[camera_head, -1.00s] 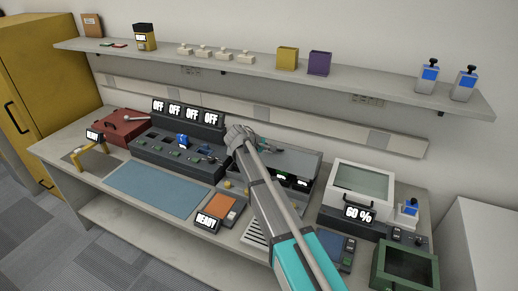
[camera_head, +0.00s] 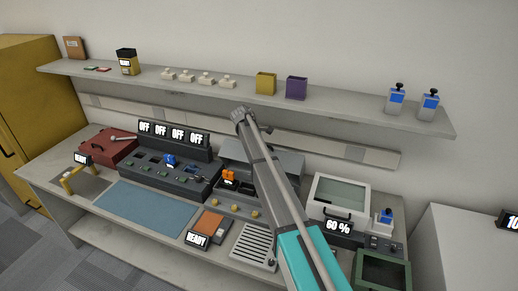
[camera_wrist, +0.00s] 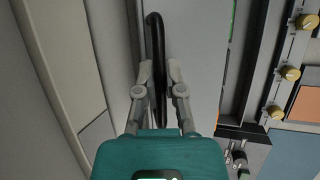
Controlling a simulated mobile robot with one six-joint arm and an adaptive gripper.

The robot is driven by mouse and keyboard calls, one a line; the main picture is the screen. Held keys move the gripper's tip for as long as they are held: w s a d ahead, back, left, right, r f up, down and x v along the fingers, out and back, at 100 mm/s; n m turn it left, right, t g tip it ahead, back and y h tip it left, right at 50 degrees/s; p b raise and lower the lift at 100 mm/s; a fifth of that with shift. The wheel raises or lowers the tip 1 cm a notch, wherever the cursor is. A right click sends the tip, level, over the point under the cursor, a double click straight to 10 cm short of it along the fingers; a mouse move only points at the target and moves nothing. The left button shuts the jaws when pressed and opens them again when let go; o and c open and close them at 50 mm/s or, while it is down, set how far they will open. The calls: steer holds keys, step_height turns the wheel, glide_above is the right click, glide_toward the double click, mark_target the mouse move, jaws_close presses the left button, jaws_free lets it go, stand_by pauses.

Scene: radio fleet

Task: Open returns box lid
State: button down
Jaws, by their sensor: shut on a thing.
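A grey panel (camera_wrist: 205,60) with a long black bar handle (camera_wrist: 155,35) fills the middle of the wrist view. I take it as the returns box lid, though no label is readable. My gripper (camera_wrist: 157,82) is shut on the handle, one finger on each side of it. In the head view the grey lid (camera_head: 290,160) shows behind my arm, at the back of the bench.
A shelf (camera_head: 350,116) overhangs the bench close to my arm. An orange device (camera_head: 229,177) stands left of my arm, near the dark OFF panel (camera_head: 170,170). A white windowed box (camera_head: 340,193) stands to the right. The blue mat (camera_head: 145,205) is clear.

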steer(key=w+d+f+b, duration=0.1)
steer(key=w+d, duration=0.2)
steer(key=w, duration=0.5)
steer(key=shift+w+d+f+b, duration=0.15)
steer(key=shift+w+d+b, duration=0.05)
steer(key=shift+w+b, duration=0.15)
steer(key=c, duration=0.7)
jaws_free()
